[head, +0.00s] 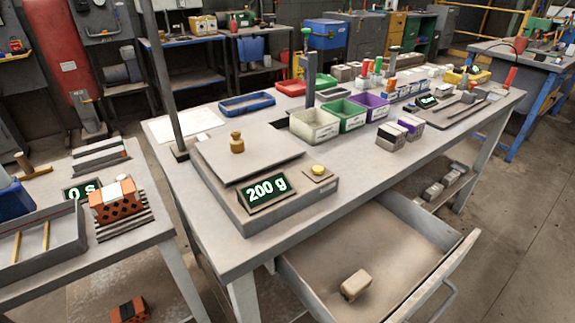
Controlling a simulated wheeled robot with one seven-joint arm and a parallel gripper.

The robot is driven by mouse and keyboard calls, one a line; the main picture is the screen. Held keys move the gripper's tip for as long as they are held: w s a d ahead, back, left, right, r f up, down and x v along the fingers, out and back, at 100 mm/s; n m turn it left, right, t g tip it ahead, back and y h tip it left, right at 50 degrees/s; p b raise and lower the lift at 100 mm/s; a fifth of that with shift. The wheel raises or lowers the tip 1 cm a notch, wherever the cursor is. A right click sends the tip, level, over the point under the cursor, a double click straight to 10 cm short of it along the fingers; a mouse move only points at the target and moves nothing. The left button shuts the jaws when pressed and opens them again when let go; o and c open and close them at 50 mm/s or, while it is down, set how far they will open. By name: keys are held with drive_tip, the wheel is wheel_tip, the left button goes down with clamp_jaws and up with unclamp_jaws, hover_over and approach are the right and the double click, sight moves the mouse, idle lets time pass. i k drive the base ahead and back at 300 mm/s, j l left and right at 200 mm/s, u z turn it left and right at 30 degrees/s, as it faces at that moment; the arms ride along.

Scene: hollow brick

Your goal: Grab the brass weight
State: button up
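The brass weight (237,143) is a small golden cylinder with a knob on top. It stands upright on the flat grey plate of the scale (215,190), at the near left of the long workbench.
A yellow button (318,170) sits beside the display. An upright grey post (165,80) stands at the scale's back left. Coloured bins (352,122) stand to the right. An open drawer (375,255) juts out below, holding a beige block (355,285).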

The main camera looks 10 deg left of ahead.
sight(236, 144)
drive_tip(key=j+z, duration=0.25)
drive_tip(key=j, duration=1.25)
